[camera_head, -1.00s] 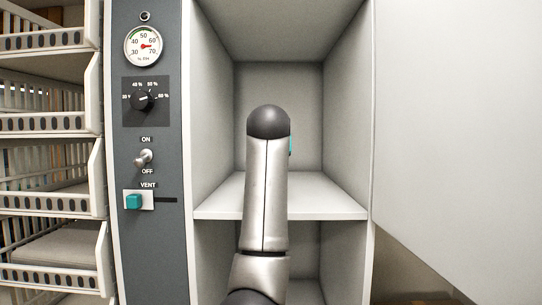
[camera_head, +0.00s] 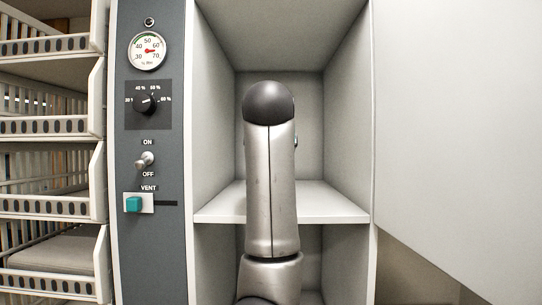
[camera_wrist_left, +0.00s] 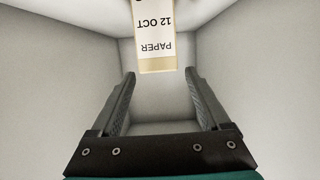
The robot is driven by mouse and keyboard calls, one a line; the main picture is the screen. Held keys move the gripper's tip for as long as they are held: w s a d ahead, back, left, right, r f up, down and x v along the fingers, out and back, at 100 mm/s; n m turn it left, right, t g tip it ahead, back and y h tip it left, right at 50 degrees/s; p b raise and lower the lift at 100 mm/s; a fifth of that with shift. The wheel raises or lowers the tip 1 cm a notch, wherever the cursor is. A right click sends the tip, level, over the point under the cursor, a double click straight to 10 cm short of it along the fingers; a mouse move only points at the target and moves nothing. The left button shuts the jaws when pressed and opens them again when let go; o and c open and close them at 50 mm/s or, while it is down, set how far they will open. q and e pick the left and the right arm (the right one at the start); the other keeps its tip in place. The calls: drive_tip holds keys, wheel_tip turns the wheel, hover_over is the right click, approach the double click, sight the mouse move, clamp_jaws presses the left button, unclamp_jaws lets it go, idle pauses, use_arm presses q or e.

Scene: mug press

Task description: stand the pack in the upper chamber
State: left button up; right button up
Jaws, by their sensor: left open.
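The upper chamber (camera_head: 221,110) of the cabinet is open, with pale grey walls and a shelf floor (camera_head: 335,207). My arm reaches up in front of it and hides its middle. In the head view my gripper and the pack are hidden behind that arm. In the left wrist view my left gripper (camera_wrist_left: 159,74) is open, its two dark fingers apart with nothing between them near the palm. The pack (camera_wrist_left: 158,67), cream with a white label reading "PAPER 12 OCT" upside down, shows at the top centre, around the fingertips' level in the picture. Contact with the fingers is not visible.
The control panel (camera_head: 151,241) with gauge, dial, switch and teal vent slider (camera_head: 134,204) stands left of the chamber. White baskets (camera_head: 50,205) are stacked further left. A large pale door panel (camera_head: 460,130) stands at the right. A lower chamber (camera_head: 215,262) lies below the shelf.

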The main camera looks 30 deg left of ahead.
use_arm(q)
drive_tip(key=shift+b+v, duration=0.6)
drive_tip(key=shift+v, duration=2)
